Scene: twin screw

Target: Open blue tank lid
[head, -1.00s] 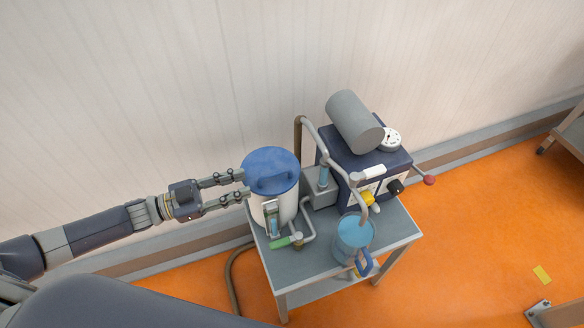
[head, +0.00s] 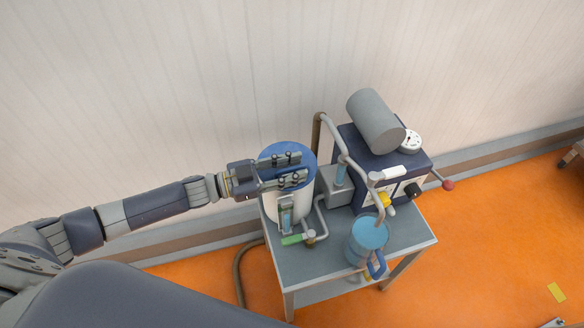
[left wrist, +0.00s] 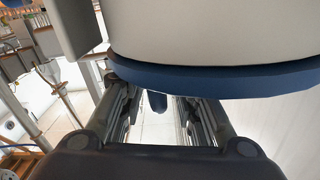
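The white tank (head: 305,204) stands on the left end of the small grey table. Its blue lid (head: 270,153) sits on top, and the lid's rim shows as a dark blue band in the left wrist view (left wrist: 220,82). My left gripper (head: 303,167) lies over the lid with its two fingers apart. In the left wrist view, the dark blue lid handle (left wrist: 157,102) shows between the open fingers, with space on both sides. In the head view the fingers largely hide the handle. My right gripper is out of view.
A dark blue machine with a grey cylinder (head: 375,120) stands right of the tank. A bent grey pipe (head: 335,140) passes close to the tank's right side. A blue pitcher (head: 366,238) stands at the table's (head: 320,260) front. The wall is close behind.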

